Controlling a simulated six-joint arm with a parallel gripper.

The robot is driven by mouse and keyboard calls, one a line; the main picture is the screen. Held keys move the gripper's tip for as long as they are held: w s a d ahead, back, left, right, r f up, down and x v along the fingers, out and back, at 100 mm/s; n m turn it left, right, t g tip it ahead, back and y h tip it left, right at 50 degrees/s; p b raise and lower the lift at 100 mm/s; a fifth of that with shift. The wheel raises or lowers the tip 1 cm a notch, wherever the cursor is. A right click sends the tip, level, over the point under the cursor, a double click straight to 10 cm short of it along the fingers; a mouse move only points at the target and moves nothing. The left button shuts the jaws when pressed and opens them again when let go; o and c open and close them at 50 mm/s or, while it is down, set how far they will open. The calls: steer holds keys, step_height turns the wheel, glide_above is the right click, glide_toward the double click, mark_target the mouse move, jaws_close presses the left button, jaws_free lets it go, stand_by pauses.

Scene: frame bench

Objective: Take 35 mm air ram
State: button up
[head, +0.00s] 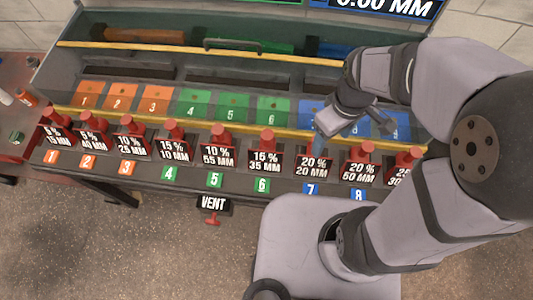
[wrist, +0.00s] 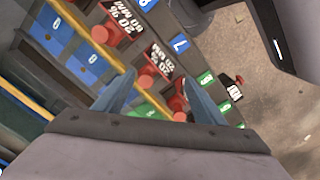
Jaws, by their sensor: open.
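A black label reading 15% 35 MM (head: 265,162) stands at the front of the bench above green tag 6 (head: 262,185). A red knob (head: 268,138) rises just behind that label. My gripper (head: 322,138) is open and empty above the bench, to the right of that knob, near the 20% 20 MM label (head: 312,166) of blue tag 7. In the wrist view my open gripper (wrist: 158,95) has its fingers spread, and red knobs show between and beyond them. One knob (wrist: 147,76) is beside the 20 MM label. My gripper partly hides the knobs behind it.
A row of similar red knobs with labels runs along the bench front. Numbered orange (head: 120,97), green (head: 233,107) and blue plates lie behind a yellow rail (head: 190,122). A VENT sign (head: 213,205) with a red handle hangs in front. A grey toolbox-like tray with a handle is behind.

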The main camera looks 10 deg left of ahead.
steer(key=w+a+f+n+b, duration=0.4)
steer(key=a+n, duration=0.4)
steer(key=n, duration=0.6)
steer(key=n+b, duration=0.4)
steer(key=n, duration=1)
glide_toward(266, 149)
steer(key=shift+f+p, duration=0.7)
steer(key=shift+f, duration=2.45)
steer(key=shift+f+p, duration=0.8)
steer(key=shift+f, duration=1.75)
